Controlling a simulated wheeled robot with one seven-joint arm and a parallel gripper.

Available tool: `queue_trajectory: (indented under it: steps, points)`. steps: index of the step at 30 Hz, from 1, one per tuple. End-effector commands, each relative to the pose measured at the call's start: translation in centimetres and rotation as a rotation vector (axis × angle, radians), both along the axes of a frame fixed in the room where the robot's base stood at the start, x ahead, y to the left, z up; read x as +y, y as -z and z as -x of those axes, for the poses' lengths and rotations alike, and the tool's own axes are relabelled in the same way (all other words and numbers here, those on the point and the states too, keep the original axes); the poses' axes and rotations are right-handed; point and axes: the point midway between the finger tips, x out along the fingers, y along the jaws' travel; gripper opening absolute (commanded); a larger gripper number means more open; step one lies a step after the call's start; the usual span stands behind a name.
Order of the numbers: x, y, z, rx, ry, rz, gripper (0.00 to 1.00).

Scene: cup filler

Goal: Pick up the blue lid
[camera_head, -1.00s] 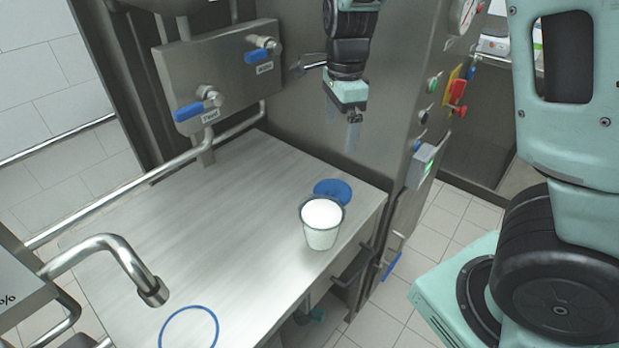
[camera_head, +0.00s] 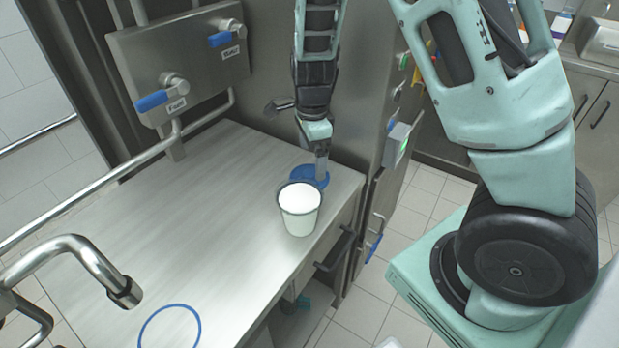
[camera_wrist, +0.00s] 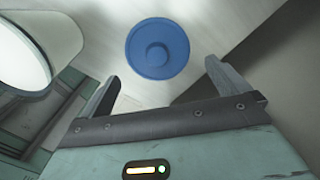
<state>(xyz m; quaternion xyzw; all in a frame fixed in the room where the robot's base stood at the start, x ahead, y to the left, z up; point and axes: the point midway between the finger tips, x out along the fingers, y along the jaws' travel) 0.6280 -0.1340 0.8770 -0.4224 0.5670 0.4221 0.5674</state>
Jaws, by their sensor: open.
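The blue lid (camera_head: 309,179) lies flat on the steel table, just behind a white-filled cup (camera_head: 299,209) that stands upright. In the wrist view the lid (camera_wrist: 157,48) is a round blue disc with a raised centre. It sits beyond and between the fingertips, apart from both. My gripper (camera_head: 320,168) points down over the lid in the head view and hides part of it. In the wrist view the open, empty fingers (camera_wrist: 160,80) show at either side. The cup's rim (camera_wrist: 48,75) shows close at the left there.
The steel table (camera_head: 190,220) is clear over its middle. A blue ring mark (camera_head: 170,327) is at its near edge. A curved metal spout (camera_head: 90,262) rises at the left. A panel with blue-handled valves (camera_head: 180,65) and a steel cabinet wall stand behind.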

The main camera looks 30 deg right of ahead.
Motion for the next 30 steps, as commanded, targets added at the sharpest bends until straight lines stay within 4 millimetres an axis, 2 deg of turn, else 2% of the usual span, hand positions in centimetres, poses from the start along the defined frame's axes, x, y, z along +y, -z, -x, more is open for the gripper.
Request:
queue_trajectory:
  steps: [3,8,17,21,30]
  points:
    - [0.0,2.1,0.3,0.005,0.003,0.000,1.00]
    - [0.0,4.0,0.3,0.002,0.003,0.000,1.00]
    - [0.0,4.4,0.3,0.001,0.001,0.000,1.00]
    - [0.0,4.4,0.3,0.001,0.001,0.000,0.67]
    - [0.0,4.4,0.3,0.001,0.001,0.000,0.66]
